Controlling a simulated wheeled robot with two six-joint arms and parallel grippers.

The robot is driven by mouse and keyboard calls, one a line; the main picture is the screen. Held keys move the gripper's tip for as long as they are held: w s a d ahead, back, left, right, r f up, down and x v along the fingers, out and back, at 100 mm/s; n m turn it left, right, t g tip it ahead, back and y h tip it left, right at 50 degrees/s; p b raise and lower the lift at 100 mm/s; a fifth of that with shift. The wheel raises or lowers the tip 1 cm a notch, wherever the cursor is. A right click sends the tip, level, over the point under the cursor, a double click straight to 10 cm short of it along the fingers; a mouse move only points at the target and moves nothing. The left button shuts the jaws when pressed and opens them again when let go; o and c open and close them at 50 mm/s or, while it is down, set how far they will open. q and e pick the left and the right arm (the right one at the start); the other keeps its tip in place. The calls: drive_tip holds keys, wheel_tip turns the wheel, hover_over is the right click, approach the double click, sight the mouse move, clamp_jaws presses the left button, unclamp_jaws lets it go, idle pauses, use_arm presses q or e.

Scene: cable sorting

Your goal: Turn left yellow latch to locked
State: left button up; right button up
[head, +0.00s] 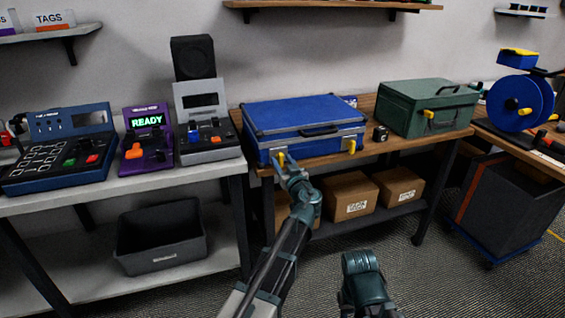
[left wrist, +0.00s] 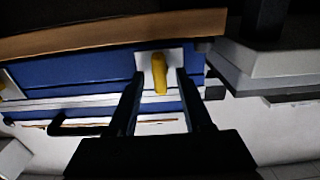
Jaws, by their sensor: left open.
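The blue case (head: 300,118) lies closed on the wooden bench, its front facing me. Its left yellow latch (head: 281,159) is on the front, partly hidden by my left gripper (head: 287,168). In the left wrist view the latch (left wrist: 160,74) stands on a pale plate, its handle roughly upright in the picture. My left gripper (left wrist: 158,88) is open, with one finger on each side of the latch. A gap shows beside the handle; I cannot tell whether either finger touches it. The right yellow latch (head: 351,147) is clear. My right gripper's fingers are not visible.
A small black device (head: 380,134) and a green case (head: 428,106) stand right of the blue case. A grey control box (head: 208,140) stands to its left on the neighbouring bench. Cardboard boxes (head: 350,195) sit on the shelf below. The floor in front is open.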

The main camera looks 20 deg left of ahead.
use_arm(q)
drive_tip(key=shift+c, duration=0.3)
clamp_jaws()
drive_tip(key=shift+m, duration=0.3)
drive_tip(key=m, duration=0.3)
drive_tip(key=shift+m, duration=0.3)
drive_tip(key=m, duration=0.4)
drive_tip(key=shift+w+d+f+m, duration=0.1)
drive_tip(key=shift+d+m, duration=0.05)
drive_tip(key=shift+m, duration=0.15)
drive_tip(key=m, duration=0.4)
drive_tip(key=shift+f, duration=0.1)
drive_tip(key=shift+f+m, duration=0.1)
drive_tip(key=shift+m, duration=2.4)
